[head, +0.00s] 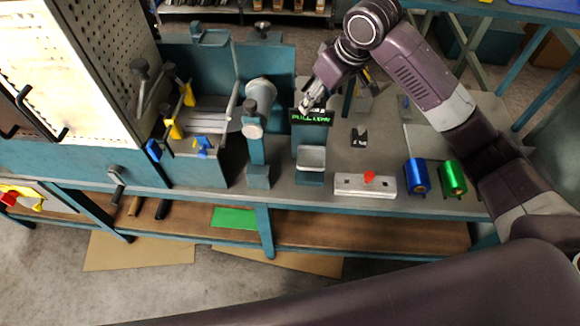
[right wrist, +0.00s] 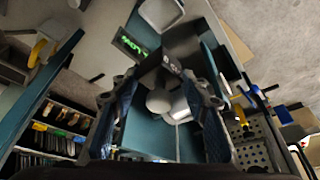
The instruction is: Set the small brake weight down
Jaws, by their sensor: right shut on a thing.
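My right gripper (head: 308,98) is above the workbench, just behind the green-lettered display (head: 312,117). In the right wrist view its two fingers (right wrist: 165,88) reach forward and are shut on a small dark block with pale marks, which I take for the small brake weight (right wrist: 172,65). The weight is hard to make out in the head view, where the fingers and display crowd it. The display reads like "PULL LOW" and sits on a teal stand with a pale square pan (head: 311,158) at its front. My left gripper is not in view.
Right of the stand are a small dark notched piece (head: 359,137), a pale bar with a red knob (head: 365,185), a blue roll (head: 417,177) and a green roll (head: 453,177). Left are a teal post (head: 255,150) and a fixture with yellow clamps (head: 190,95).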

